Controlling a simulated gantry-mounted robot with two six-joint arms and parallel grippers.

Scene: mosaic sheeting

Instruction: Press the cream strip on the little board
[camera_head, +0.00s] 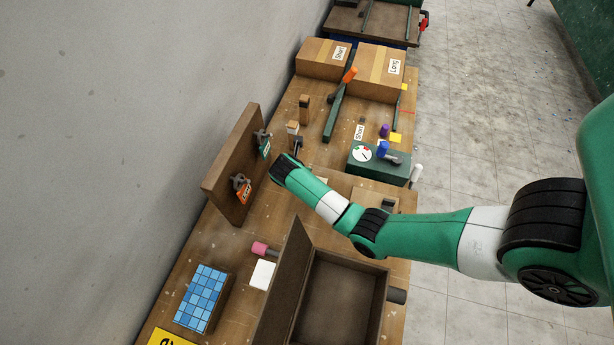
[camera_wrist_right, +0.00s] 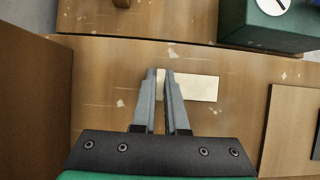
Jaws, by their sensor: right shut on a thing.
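The cream strip (camera_wrist_right: 200,88) lies across the tips of my right gripper (camera_wrist_right: 162,74) in the right wrist view. The gripper is shut on its left end, and most of the strip sticks out to the right. I cannot tell whether it touches the table. In the head view a bit of the strip (camera_head: 322,181) shows beyond my right arm, which hides the fingertips. A small flat brown board (camera_wrist_right: 293,125), perhaps the little board, lies to the right of the gripper; it also shows in the head view (camera_head: 363,190). My left gripper is out of view.
A green box with a dial (camera_head: 366,172) stands behind the flat board. An upright brown panel with clips (camera_head: 225,185) stands on the left. An open brown box (camera_head: 345,295) and a blue-tiled block (camera_head: 203,297) are in front. Cardboard boxes (camera_head: 375,75) stand at the back.

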